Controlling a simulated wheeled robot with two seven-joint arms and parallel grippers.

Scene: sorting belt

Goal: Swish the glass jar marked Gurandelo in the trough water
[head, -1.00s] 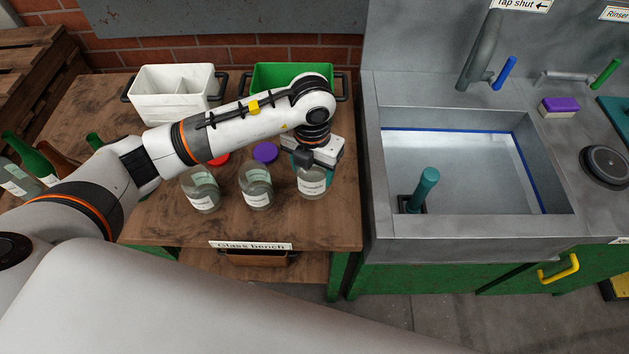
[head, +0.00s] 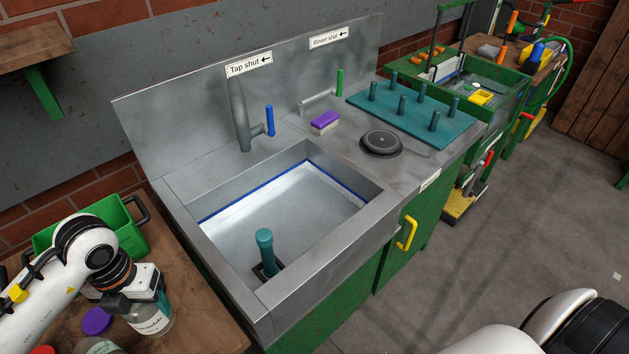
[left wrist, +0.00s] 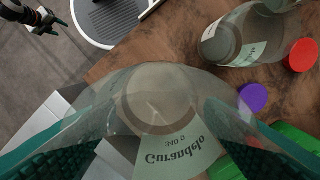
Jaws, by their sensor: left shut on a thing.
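The clear glass jar marked Gurandelo (left wrist: 165,125) fills the middle of the left wrist view, its white label readable upside down. My left gripper (head: 140,300) is shut on it, with a teal finger on each side. In the head view the jar (head: 152,319) is below the gripper at the bench's right end; whether it touches the bench is unclear. The trough (head: 222,268) is to the right, holding clear water below a blue line. A teal-handled plug (head: 265,245) stands in it. What looks like my right gripper (left wrist: 42,22) is small in the left wrist view.
Another clear jar (left wrist: 222,42), a purple lid (left wrist: 253,97) and a red lid (left wrist: 301,55) are close by. A green bin (head: 127,232) is behind the gripper. The trough's raised near-left rim separates bench and water. The tap (head: 240,115) rises behind.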

